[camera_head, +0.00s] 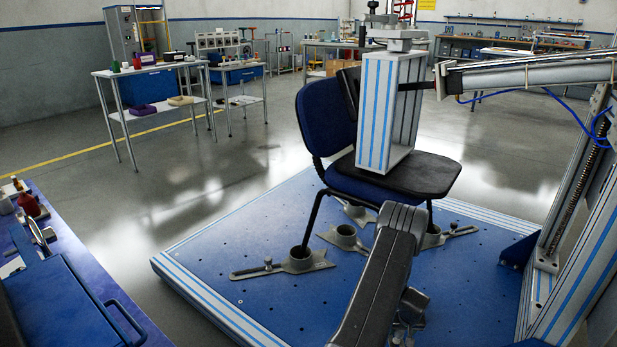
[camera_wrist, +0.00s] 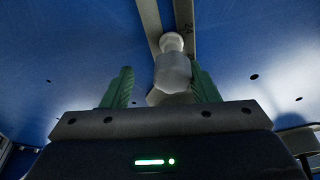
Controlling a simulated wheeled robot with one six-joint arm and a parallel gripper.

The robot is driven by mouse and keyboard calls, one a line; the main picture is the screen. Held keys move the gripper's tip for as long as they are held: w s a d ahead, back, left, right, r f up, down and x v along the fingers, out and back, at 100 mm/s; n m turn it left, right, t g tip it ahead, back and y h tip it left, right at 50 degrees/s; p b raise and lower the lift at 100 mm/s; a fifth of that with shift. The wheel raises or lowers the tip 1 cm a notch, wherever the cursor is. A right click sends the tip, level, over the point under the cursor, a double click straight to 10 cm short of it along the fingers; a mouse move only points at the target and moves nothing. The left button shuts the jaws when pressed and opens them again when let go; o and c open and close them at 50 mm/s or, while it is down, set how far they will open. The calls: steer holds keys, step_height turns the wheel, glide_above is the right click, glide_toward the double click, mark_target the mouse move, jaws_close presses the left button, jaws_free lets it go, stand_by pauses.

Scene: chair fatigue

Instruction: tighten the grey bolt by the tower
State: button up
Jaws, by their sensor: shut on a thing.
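The grey bolt (camera_wrist: 172,70) stands between the two green fingers of my gripper (camera_wrist: 162,78) in the wrist view. Its pale upper end points at a slotted metal bar beyond it, over the blue plate. My gripper is shut on the bolt, though a gap seems to show by the left finger. In the head view my dark arm covers the gripper's fingertips and this bolt. The tower (camera_head: 575,210) is the tall silver and blue frame at the right edge.
A blue office chair (camera_head: 327,115) stands on the blue platform (camera_head: 215,270), its legs in grey clamps (camera_head: 297,262).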

steer(key=shift+d+r, duration=0.2)
steer(key=shift+d, duration=0.15)
steer(key=shift+m+p, duration=0.4)
steer(key=shift+p, duration=0.05)
steer(key=shift+s+f+m+h, duration=0.1)
steer(key=shift+s+m+h, duration=0.15)
steer(key=shift+m, duration=0.55)
steer(key=shift+s+f+m+h, duration=0.1)
steer(key=shift+m+h, duration=0.15)
steer(key=shift+m, duration=0.55)
steer(key=shift+g, duration=0.3)
steer(key=shift+c, duration=0.2)
steer(key=o, duration=0.5)
steer(key=shift+o, duration=0.2)
steer(key=shift+s, duration=0.15)
steer(key=shift+a, duration=0.15)
